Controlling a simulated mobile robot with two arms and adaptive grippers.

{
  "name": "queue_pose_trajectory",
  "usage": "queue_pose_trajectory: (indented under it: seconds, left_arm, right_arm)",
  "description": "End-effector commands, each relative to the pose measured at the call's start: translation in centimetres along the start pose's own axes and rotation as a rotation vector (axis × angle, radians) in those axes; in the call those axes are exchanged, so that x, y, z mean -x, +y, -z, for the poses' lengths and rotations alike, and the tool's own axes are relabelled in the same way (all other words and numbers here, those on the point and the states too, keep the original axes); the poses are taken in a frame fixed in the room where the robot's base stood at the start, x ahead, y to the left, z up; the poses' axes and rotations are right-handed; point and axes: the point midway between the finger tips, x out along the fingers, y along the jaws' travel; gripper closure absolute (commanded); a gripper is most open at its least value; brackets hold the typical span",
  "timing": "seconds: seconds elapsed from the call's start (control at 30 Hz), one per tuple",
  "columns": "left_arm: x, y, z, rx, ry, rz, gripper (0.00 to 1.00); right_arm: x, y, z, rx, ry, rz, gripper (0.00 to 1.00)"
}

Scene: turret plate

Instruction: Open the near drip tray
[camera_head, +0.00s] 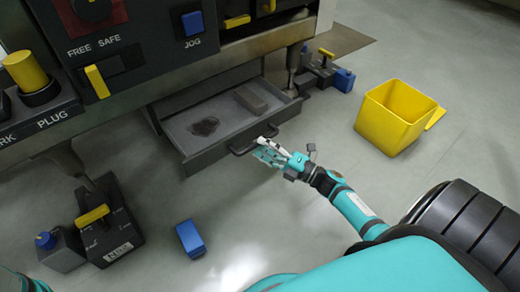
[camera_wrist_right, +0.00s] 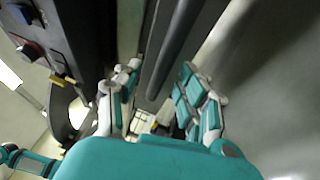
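The near drip tray (camera_head: 185,147) is a grey drawer under the machine. It stands pulled out, its inside showing a dark stain and a grey block (camera_head: 251,98). Its dark bar handle (camera_head: 243,151) is on the front wall. My right gripper (camera_head: 267,145) is at the right part of this handle. In the right wrist view, the fingers of my right gripper (camera_wrist_right: 160,90) are spread, with a dark bar (camera_wrist_right: 172,45) running between them and gaps visible beside it. Whether a finger touches the bar is unclear. My left gripper is not in view.
A yellow bin (camera_head: 392,118) stands on the floor at right. A blue block (camera_head: 190,238) and a dark box with a yellow handle (camera_head: 108,225) are on the floor at left. The floor before the tray is mostly clear.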

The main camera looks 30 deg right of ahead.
Motion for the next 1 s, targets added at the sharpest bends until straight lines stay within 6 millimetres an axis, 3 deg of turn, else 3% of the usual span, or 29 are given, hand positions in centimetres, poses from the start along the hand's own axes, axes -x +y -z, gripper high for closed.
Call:
queue_pose_trajectory:
  seconds: [0.2, 0.47, 0.77, 1.0]
  left_arm:
    - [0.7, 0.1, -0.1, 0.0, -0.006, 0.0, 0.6]
    - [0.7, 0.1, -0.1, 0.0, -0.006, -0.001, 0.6]
    - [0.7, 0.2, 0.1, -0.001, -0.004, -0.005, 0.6]
    - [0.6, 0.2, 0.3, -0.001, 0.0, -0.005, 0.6]
  right_arm:
    - [-1.5, 0.0, 0.0, 0.001, -0.001, 0.0, 0.6]
    - [-1.7, 0.1, 0.0, 0.0, 0.0, 0.0, 0.6]
    - [-1.6, 0.1, 0.0, 0.0, 0.0, 0.0, 0.98]
    - [-1.7, 0.2, 0.0, 0.0, 0.0, -0.003, 1.0]
